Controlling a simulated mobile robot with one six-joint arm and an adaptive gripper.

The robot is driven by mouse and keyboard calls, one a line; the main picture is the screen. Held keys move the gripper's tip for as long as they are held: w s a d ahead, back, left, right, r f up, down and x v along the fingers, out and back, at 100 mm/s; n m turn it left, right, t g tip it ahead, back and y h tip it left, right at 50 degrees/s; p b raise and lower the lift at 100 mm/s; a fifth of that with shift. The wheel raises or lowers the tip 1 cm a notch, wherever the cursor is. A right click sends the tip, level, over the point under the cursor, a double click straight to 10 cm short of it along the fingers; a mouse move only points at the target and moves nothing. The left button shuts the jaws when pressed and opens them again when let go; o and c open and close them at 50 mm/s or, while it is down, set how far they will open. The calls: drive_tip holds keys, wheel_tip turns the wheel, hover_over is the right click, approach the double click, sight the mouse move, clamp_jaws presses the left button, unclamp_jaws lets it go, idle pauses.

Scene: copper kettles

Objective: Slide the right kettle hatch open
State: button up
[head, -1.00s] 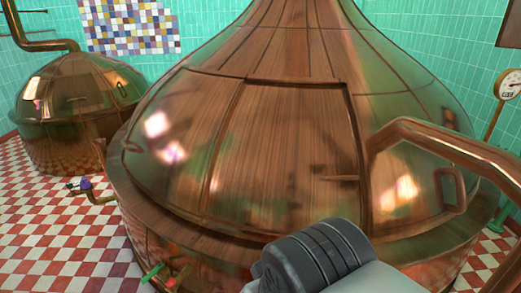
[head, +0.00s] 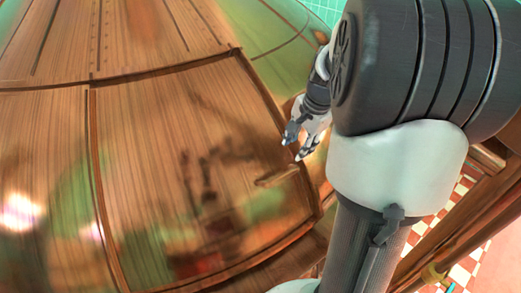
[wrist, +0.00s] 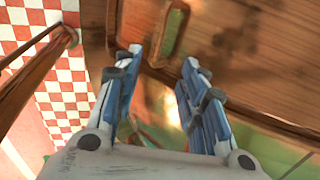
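The right kettle's hatch (head: 160,150) is a broad copper panel with a raised frame, filling much of the head view. It appears shut, with reflections on its face. Its small bar handle (head: 277,177) sits near the lower right edge. My gripper (head: 297,150) is just above and right of the handle in this view, apart from it as far as I can tell. In the wrist view, my gripper (wrist: 163,58) has its blue-grey fingers spread with nothing between them. A loop that looks like the handle (wrist: 173,33) lies just beyond the fingertips.
A copper pipe (wrist: 28,85) runs along the left of the wrist view, over the red-and-white tiled floor (wrist: 65,98). My arm covers the right of the head view. The kettle's domed upper body (head: 130,35) rises above the hatch.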

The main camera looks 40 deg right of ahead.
sight(284, 176)
drive_tip(key=b+x, duration=0.3)
drive_tip(key=x, duration=1.3)
drive_tip(key=shift+s+a+f, duration=0.1)
drive_tip(key=shift+a+f, duration=0.05)
drive_tip(key=shift+f, duration=0.1)
drive_tip(key=shift+c, duration=0.2)
clamp_jaws()
